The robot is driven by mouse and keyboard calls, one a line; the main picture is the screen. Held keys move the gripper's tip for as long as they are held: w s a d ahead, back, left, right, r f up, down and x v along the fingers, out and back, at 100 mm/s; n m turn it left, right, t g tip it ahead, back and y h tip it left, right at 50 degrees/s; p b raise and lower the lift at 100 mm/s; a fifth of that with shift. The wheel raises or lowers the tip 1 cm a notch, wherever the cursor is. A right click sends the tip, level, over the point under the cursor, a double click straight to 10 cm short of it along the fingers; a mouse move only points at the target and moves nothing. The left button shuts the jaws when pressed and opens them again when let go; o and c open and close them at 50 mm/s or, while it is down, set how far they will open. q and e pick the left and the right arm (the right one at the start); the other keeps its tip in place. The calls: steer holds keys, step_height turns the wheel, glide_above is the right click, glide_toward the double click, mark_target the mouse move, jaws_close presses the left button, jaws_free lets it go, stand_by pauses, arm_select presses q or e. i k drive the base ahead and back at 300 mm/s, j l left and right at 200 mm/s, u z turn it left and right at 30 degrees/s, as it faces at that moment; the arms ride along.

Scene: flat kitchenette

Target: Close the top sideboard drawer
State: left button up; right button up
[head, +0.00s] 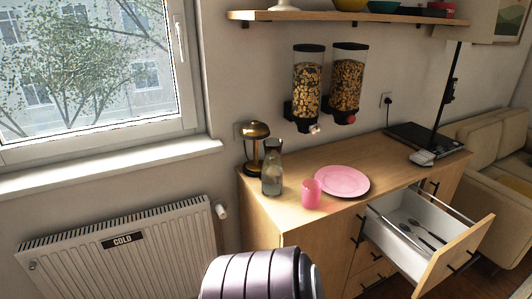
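The top sideboard drawer (456,252) stands pulled out toward the front right. Its light wood front has a dark bar handle (462,264), and its white interior holds several pieces of cutlery (420,232). The wooden sideboard (264,211) stands against the wall, with shut drawers below the open one. Neither of my grippers is in view, so nothing of mine is seen touching the drawer.
On the sideboard top are a pink plate (342,181), pink cup (311,193), glass bottle (272,172), brass lamp (254,148) and a dark flat device (425,138). A sofa (490,165) stands right, close beyond the drawer. A radiator (120,250) is left.

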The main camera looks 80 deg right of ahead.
mark_target(424, 268)
steer(key=z, duration=4.1)
